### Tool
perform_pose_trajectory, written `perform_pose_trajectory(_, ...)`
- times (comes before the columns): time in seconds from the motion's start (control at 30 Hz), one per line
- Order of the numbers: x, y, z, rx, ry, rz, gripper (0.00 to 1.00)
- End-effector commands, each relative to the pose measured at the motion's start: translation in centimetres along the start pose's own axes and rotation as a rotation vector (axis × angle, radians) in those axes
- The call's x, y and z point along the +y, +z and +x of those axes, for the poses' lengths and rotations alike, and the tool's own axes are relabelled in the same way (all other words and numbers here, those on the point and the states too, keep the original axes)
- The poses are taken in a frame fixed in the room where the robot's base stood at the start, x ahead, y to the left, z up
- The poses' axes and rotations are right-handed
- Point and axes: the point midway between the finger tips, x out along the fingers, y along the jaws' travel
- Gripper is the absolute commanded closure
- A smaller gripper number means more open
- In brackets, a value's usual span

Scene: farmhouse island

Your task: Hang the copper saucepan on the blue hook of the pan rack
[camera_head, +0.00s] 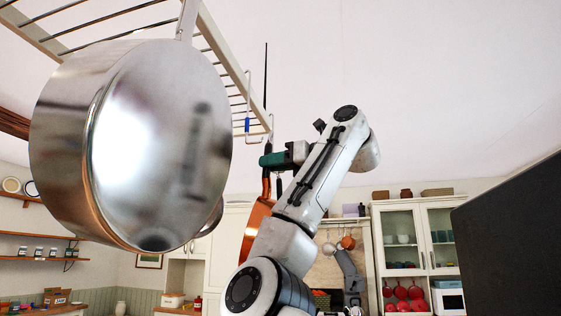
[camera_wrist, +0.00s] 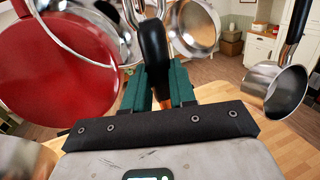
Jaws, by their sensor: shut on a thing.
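The copper saucepan (camera_head: 257,222) hangs down below my gripper (camera_head: 276,158) in the head view, partly hidden by my arm. My gripper is shut on its dark handle, which also shows between the green fingers in the wrist view (camera_wrist: 153,48). The blue hook (camera_head: 247,125) hangs from the pale pan rack (camera_head: 232,66), just left of and above my gripper. A thin metal loop shows near the handle's top beside the hook. I cannot tell whether the loop is on the hook or apart from it.
A large steel pot (camera_head: 165,140) hangs close at the left of the head view. In the wrist view a red pan (camera_wrist: 55,70), a steel pan (camera_wrist: 193,25) and a dark-handled saucepan (camera_wrist: 280,88) hang nearby. A wooden worktop (camera_wrist: 225,95) lies below.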

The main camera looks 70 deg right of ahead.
Motion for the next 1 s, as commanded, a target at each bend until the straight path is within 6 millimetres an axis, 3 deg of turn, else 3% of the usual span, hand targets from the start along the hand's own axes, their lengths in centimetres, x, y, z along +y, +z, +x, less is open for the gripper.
perform_pose_trajectory(0.7, 1.3, -0.1, 4.0, -0.003, 0.0, -0.002, 1.0)
perform_pose_trajectory(1.0, 1.5, -1.0, 4.8, -0.005, 0.0, -0.002, 1.0)
